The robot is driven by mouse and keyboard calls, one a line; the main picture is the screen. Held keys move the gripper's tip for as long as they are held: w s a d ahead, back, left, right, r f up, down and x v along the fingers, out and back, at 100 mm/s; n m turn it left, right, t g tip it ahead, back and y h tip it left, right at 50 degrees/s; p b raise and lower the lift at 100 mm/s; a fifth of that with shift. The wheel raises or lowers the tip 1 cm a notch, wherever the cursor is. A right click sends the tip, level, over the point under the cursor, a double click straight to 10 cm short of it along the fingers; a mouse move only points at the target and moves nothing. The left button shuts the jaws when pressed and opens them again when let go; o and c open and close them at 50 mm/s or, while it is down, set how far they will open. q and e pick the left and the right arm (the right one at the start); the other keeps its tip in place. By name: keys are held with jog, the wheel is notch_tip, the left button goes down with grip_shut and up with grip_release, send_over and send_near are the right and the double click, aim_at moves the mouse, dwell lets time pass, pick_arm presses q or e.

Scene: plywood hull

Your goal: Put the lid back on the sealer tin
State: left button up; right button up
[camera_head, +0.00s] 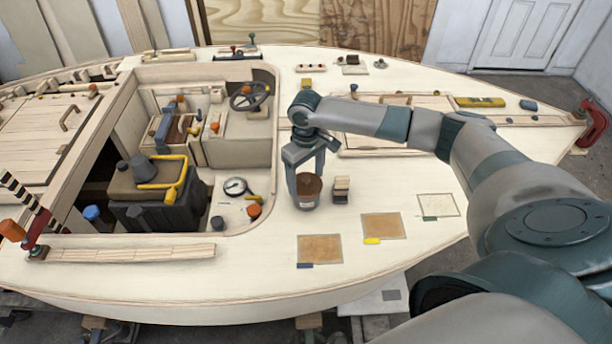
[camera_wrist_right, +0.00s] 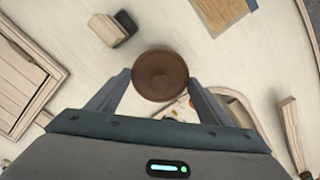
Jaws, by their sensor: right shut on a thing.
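The sealer tin (camera_head: 306,206) stands on the pale deck, right of the cockpit opening. Its grey side with a pale label shows below a round brown lid (camera_head: 308,184). In the right wrist view the brown lid (camera_wrist_right: 160,74) is a round disc between the two fingertips and hides the tin below. My right gripper (camera_head: 306,179) points down and is shut on the lid at the tin's top. I cannot tell whether the lid is seated or just above the rim. My left gripper is not in view.
A round dial (camera_head: 235,187) and an orange knob (camera_head: 254,211) lie to the left, by the cockpit edge. Brown sample patches (camera_head: 320,249) lie in front. The deck around the tin is otherwise clear.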

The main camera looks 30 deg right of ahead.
dwell(0.4)
dwell(0.4)
jog(key=o, duration=1.1)
jog(key=shift+o, duration=0.5)
jog(key=shift+r+p, duration=0.1)
jog(key=shift+p, duration=0.25)
jog(key=shift+r+p, duration=2.4)
jog(key=shift+p, duration=0.45)
jog(key=shift+r+p, duration=0.85)
jog(key=shift+r, duration=0.15)
